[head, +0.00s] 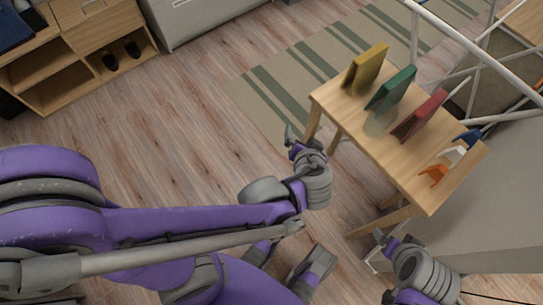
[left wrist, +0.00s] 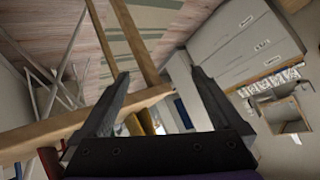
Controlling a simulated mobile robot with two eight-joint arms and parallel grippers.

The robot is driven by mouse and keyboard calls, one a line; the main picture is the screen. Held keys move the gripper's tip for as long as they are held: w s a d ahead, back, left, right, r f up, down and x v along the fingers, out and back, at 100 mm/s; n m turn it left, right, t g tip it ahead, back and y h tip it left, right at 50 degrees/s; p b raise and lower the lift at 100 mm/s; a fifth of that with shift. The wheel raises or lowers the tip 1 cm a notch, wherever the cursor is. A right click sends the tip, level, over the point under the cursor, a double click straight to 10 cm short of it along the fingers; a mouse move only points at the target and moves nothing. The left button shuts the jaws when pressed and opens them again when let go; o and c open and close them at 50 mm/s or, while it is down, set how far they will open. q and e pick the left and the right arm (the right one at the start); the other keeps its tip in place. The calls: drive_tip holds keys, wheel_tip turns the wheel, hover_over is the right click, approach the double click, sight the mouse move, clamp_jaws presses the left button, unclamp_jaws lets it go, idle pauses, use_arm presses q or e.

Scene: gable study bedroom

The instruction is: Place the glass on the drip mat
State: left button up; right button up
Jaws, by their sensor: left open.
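A pale, see-through greenish shape (head: 379,122) is on the small wooden table, just in front of the green upright piece. It may be the glass, but I cannot tell for sure. I cannot make out a drip mat in either view. My left gripper (head: 291,143) is left of the table, apart from it in the head view. In the left wrist view its two fingers (left wrist: 160,80) are spread with nothing held between them, and a wooden table edge lies beyond. My right gripper (head: 382,243) is at the lower right, near the table's front leg; its jaws are unclear.
The wooden table (head: 435,195) bears yellow (head: 366,66), green (head: 393,90) and red (head: 420,115) upright pieces, plus small orange, white and blue ones. White metal bars (head: 470,40) rise behind it. A striped rug (head: 275,95) lies behind; open floor is to the left.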

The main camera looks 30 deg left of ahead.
drive_tip(key=shift+o, duration=0.8)
use_arm(q)
drive_tip(key=s+a+g+h, duration=0.2)
drive_tip(key=s, duration=0.3)
drive_tip(key=s+a+m+g+h, duration=0.1)
drive_tip(key=s+g+h, duration=0.1)
drive_tip(key=s, duration=0.4)
drive_tip(key=shift+a+f+h, duration=0.35)
drive_tip(key=shift+h, duration=0.45)
use_arm(e)
drive_tip(key=shift+w, duration=0.1)
